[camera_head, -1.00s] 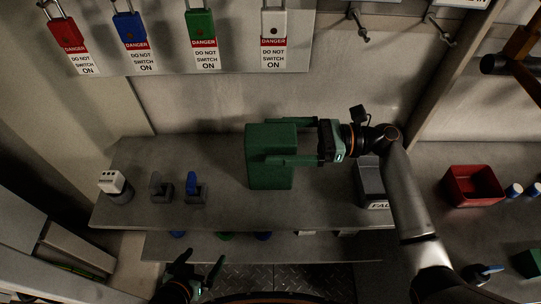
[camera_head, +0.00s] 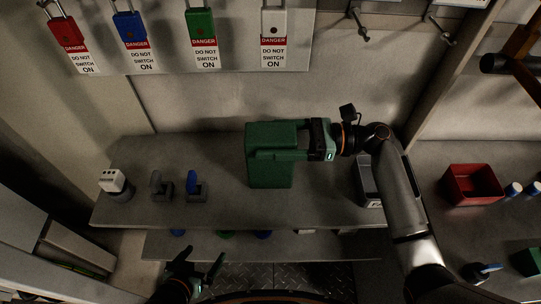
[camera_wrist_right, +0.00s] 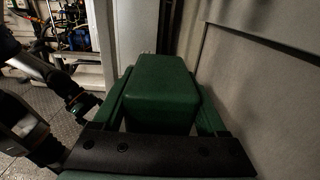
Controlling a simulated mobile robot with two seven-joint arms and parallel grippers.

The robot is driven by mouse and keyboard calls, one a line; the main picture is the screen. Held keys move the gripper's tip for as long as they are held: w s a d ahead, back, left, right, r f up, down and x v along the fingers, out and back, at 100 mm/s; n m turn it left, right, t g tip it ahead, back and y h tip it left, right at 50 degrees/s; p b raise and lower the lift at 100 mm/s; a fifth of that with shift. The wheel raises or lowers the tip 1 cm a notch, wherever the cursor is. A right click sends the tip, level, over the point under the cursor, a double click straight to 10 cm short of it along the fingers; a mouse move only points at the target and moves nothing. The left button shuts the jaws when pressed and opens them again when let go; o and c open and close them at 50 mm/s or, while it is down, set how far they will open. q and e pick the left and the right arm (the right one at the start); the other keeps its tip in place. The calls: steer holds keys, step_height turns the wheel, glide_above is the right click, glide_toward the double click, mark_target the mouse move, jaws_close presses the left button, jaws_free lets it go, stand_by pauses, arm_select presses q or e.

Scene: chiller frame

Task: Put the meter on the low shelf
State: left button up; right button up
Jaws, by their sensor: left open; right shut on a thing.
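The meter looks like the green box (camera_head: 270,178), standing upright on the upper shelf near its middle. My right gripper (camera_head: 282,148) comes from the right and is shut on its upper part. In the right wrist view the fingers lie along both sides of the green box (camera_wrist_right: 163,90). The low shelf (camera_head: 330,246) shows as a narrow strip below the upper shelf's front edge; most of it is hidden. My left gripper (camera_head: 198,268) is open and empty in front of the low shelf.
The upper shelf (camera_head: 225,210) also holds a white-topped device (camera_head: 113,181), a grey switch (camera_head: 160,187), a blue switch (camera_head: 195,187) and a grey bin (camera_head: 368,182). Small coloured items sit on the low shelf. Padlocks with danger tags hang above. A red bin (camera_head: 472,185) stands right.

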jaws_close()
steer(key=shift+r, duration=0.1)
